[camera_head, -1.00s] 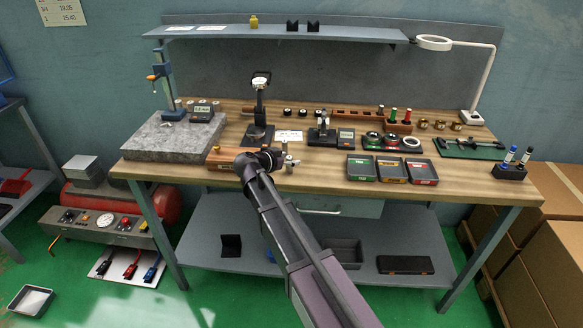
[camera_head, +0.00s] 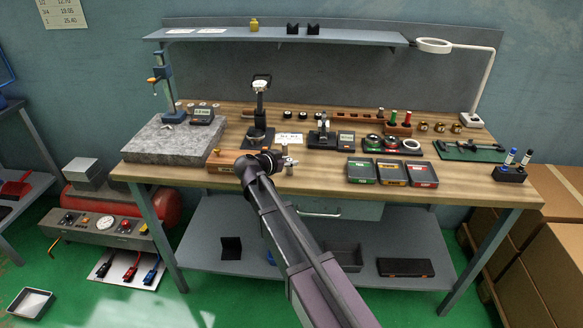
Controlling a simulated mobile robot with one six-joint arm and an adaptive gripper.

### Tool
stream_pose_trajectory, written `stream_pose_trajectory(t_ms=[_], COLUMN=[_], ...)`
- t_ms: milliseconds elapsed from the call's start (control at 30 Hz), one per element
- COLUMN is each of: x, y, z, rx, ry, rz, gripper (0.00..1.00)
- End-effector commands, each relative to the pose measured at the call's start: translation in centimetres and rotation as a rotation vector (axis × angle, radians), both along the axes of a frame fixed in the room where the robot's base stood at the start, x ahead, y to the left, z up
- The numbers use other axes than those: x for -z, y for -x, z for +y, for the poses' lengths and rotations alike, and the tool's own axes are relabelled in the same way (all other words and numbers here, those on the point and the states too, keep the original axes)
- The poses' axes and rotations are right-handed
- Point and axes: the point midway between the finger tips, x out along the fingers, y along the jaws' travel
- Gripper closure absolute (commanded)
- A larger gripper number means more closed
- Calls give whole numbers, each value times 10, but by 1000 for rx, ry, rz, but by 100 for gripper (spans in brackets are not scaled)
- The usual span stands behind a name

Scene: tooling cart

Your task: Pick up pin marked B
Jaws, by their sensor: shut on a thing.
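My gripper (camera_head: 288,159) is over the front edge of the bench, left of the middle, at the end of my dark arm. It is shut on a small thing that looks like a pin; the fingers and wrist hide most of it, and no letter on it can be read. An orange-brown wooden block (camera_head: 222,163) lies to the left of my gripper at the front edge, partly behind my wrist. A small brass-coloured piece shows on its top.
A granite plate (camera_head: 165,140) with a height stand is at the left. A dial gauge stand (camera_head: 259,115) and a smaller fixture (camera_head: 322,135) stand behind my gripper. Green, yellow and red-labelled trays (camera_head: 391,173) lie to the right. Bare wood lies between gripper and trays.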

Motion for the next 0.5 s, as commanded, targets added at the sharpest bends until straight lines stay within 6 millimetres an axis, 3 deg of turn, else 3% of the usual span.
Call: stream_pose_trajectory(t_ms=[500], x=[-11], y=[0], z=[0], rx=[1], ry=[0], rz=[0], gripper=[100])
